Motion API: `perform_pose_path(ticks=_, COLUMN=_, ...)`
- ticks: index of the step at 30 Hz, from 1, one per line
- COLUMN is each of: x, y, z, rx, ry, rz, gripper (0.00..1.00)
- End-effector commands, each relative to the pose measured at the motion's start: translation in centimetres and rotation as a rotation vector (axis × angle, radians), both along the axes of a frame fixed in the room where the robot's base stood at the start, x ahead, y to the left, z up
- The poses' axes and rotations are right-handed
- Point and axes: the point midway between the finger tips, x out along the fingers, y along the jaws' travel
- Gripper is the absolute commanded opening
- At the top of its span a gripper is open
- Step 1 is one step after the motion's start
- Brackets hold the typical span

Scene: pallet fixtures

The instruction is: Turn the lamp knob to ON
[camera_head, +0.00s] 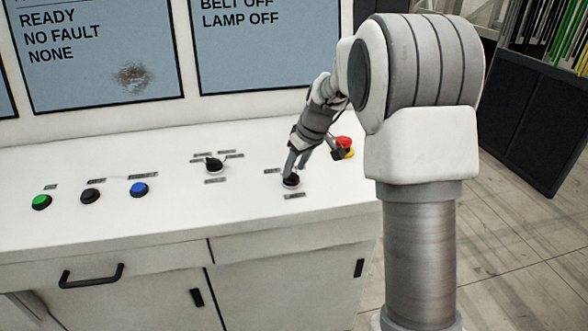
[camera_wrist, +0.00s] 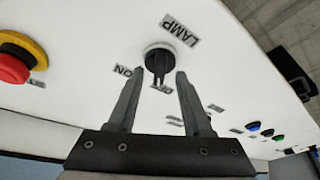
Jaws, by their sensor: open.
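The lamp knob (camera_wrist: 158,60) is black and round with a raised grip bar, on the white console top. In the wrist view it sits between and just beyond the tips of my gripper (camera_wrist: 160,80), whose fingers are apart on either side of the bar. I cannot tell whether they touch it. The bar points toward the OFF label (camera_wrist: 161,88); the ON label (camera_wrist: 122,70) lies to the left and the LAMP label (camera_wrist: 180,33) above. In the head view my gripper (camera_head: 296,166) reaches down over the lamp knob (camera_head: 291,182), partly hiding it. The screen (camera_head: 250,50) reads LAMP OFF.
A red and yellow emergency stop (camera_head: 344,147) is close to the right of my gripper. A second black knob (camera_head: 213,165) is to the left, then blue (camera_head: 139,189), black (camera_head: 90,196) and green (camera_head: 41,202) buttons. The console top (camera_head: 245,205) between is clear.

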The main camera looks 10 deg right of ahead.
Motion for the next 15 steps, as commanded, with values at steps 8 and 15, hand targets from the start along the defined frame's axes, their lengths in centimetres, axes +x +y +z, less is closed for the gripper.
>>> perform_pose_path(ticks=8, x=0.56, y=0.28, z=-1.51, rx=-0.001, ry=0.000, rz=0.000, gripper=0.50)
perform_pose_path(ticks=15, x=0.55, y=0.29, z=-1.51, rx=-0.001, ry=0.000, rz=0.000, gripper=0.45)
